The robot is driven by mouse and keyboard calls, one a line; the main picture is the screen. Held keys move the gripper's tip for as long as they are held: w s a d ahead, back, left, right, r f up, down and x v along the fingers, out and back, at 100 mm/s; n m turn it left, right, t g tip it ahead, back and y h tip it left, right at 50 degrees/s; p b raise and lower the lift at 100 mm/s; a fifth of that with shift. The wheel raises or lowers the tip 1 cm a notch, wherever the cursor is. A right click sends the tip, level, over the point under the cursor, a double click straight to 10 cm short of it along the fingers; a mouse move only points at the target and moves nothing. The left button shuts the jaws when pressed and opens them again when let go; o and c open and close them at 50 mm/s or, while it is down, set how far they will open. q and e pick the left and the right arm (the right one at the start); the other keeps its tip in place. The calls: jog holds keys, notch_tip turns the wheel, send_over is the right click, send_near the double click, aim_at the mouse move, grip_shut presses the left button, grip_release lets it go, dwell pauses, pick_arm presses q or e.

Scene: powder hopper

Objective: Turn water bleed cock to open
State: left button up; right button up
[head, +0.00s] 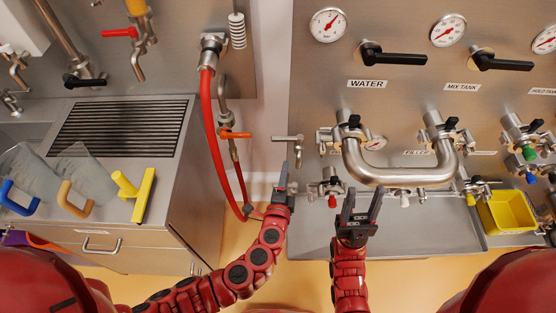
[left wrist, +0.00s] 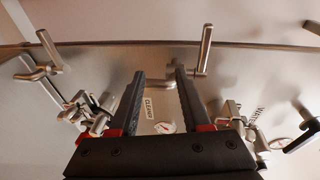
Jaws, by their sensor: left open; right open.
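The WATER label (head: 367,84) is on the steel panel, below a gauge and a black lever handle. I cannot tell for sure which small valve is the water bleed cock. A small valve with a red part (head: 331,187) hangs below the left end of the bent steel pipe. A silver lever cock (head: 288,138) sticks out at the panel's left edge. My left gripper (head: 283,178) is below this lever, apart from it. In the left wrist view its jaws (left wrist: 162,82) are open and empty, with a silver lever (left wrist: 205,50) beyond the right finger. My right gripper (head: 361,203) is open and empty, below the bent pipe.
The bent steel pipe (head: 400,175) juts out from the panel. A red hose (head: 211,130) hangs left of my left gripper. A yellow bin (head: 508,211) stands at the right. A counter with scoops and a yellow squeegee (head: 145,195) is at the left.

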aim_at(279, 142)
pick_arm(q)
jog(key=w+r+y, duration=0.1)
jog(key=r, duration=0.1)
jog(key=w+a+r+t+p, duration=0.1)
jog(key=w+r, duration=0.1)
jog(key=w+a+r+n+y+p, duration=0.1)
jog(key=w+r, duration=0.1)
jog(key=shift+t+y, duration=0.3)
jog(key=shift+t, duration=0.1)
jog(key=w, duration=0.1)
jog(key=w+b, duration=0.1)
jog(key=w, duration=0.1)
jog(key=shift+w+f+b, duration=0.15)
jog(key=shift+f+b, duration=0.15)
jog(key=shift+b, duration=0.1)
jog(key=shift+w+r, duration=0.1)
jog(key=shift+w, duration=0.25)
jog(key=shift+c, duration=0.8)
jog(key=shift+s, duration=0.1)
grip_shut()
